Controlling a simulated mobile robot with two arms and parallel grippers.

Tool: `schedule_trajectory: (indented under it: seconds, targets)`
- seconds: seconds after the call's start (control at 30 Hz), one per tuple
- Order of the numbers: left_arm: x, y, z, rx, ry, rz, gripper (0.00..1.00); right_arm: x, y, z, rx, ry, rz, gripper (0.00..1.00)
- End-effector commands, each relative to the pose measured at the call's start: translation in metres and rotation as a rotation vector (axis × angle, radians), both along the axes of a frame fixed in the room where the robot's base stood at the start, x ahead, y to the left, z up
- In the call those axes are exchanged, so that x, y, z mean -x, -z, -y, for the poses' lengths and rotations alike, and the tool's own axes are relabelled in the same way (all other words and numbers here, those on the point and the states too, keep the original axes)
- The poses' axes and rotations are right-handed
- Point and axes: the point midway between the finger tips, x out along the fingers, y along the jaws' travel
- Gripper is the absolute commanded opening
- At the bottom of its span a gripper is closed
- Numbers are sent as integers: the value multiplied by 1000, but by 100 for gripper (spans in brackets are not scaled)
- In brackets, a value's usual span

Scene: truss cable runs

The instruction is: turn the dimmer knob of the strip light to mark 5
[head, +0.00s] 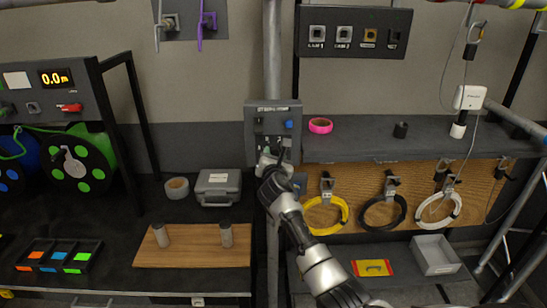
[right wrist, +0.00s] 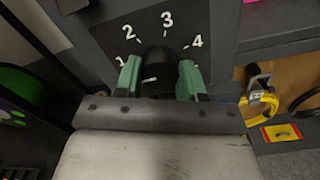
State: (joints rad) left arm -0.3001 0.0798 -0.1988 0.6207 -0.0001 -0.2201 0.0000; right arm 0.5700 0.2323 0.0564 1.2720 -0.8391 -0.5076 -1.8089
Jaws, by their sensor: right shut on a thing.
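The strip light's control box (head: 247,133) is a grey panel on the upright post in the head view. Its black dimmer knob (right wrist: 160,62) shows in the right wrist view, with white marks 1 to 4 around it. Mark 5 cannot be read; the right finger covers that side. A short white line shows on the knob's lower left. My right gripper (head: 269,163) is at the lower part of the box. In the right wrist view its green fingers (right wrist: 159,80) are shut on the knob, one on each side. My left gripper is not in view.
A grey shelf (head: 380,145) with a pink tape roll (head: 320,126) is right of the post. Cable coils hang below it, including a yellow one (head: 343,226). A grey case (head: 218,188) and a wooden board (head: 192,258) lie on the left bench.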

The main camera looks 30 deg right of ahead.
Motion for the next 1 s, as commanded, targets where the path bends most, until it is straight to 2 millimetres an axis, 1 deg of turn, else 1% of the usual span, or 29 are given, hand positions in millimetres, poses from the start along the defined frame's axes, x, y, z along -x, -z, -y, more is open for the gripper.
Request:
schedule_trajectory:
  seconds: [0.27, 1.0]
  targets:
    - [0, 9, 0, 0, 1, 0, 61, 0, 2, 0, -143, 0, 88, 16]
    - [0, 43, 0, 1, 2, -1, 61, 0, 3, -1, -742, 0, 454, 16]
